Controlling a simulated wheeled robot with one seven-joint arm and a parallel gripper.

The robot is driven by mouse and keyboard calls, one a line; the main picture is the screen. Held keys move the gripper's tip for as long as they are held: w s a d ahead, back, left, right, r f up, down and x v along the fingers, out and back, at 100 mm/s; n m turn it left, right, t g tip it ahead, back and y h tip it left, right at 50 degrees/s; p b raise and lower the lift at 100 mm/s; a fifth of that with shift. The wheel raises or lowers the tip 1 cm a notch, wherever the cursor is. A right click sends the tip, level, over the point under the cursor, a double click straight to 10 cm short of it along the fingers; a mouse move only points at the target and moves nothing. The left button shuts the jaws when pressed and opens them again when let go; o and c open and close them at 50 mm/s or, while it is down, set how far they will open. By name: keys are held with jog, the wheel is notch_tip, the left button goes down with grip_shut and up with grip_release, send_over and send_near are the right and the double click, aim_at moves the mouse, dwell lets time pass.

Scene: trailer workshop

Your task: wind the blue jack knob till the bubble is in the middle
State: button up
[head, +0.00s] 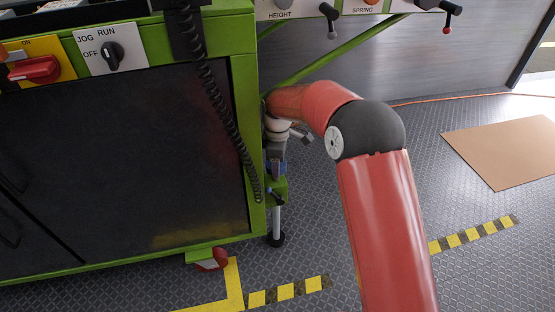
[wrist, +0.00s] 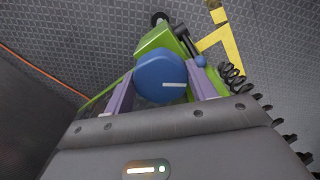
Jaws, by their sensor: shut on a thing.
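The blue jack knob (wrist: 160,80) fills the middle of the wrist view, a round cap with a white line pointing right. My gripper (wrist: 160,90) has its two fingers on opposite sides of it and is shut on it. In the head view my gripper (head: 277,160) points down at the jack by the machine's right front corner, and only a sliver of blue shows there. The jack has a green bracket (head: 275,188), a silver leg (head: 276,220) and a dark round foot on the floor. I cannot make out the bubble in either view.
The green machine frame (head: 241,120) stands left of the jack. A black coiled cord (head: 220,110) hangs close to my gripper. A small blue ball (wrist: 201,61) sits beside the knob. A red pedal (head: 212,260) is low at the front.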

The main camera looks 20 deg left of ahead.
jog(key=shift+m, duration=0.4)
jog(key=o, duration=1)
notch_tip(320, 180, up, 8)
jog(key=shift+f, duration=0.1)
